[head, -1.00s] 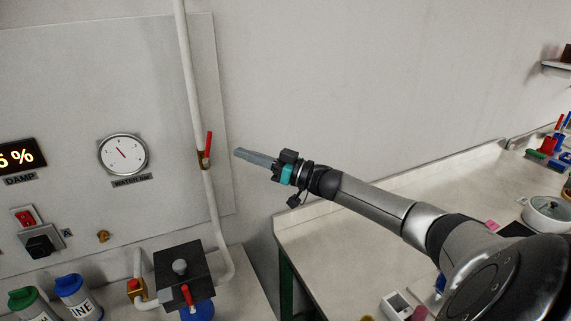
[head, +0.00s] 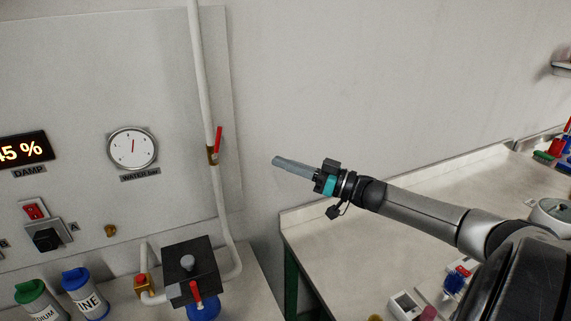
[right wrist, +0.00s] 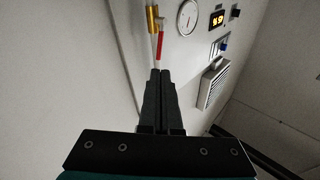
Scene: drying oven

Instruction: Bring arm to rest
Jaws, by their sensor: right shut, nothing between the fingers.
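My right gripper (head: 275,162) is shut and empty. It is held in the air in front of the wall, to the right of the white pipe and its red valve handle (head: 218,140). In the right wrist view the two fingers (right wrist: 158,74) lie together with nothing between them, and the red handle (right wrist: 159,46) shows beyond their tips. The gripper is apart from the handle in the head view. My left gripper is not in view.
A wall panel carries a water gauge (head: 132,148), a damp display (head: 24,151) and switches (head: 34,212). Below stand two bottles (head: 82,290) and a dark box (head: 190,265). A pale counter (head: 350,250) with small items lies under my right arm.

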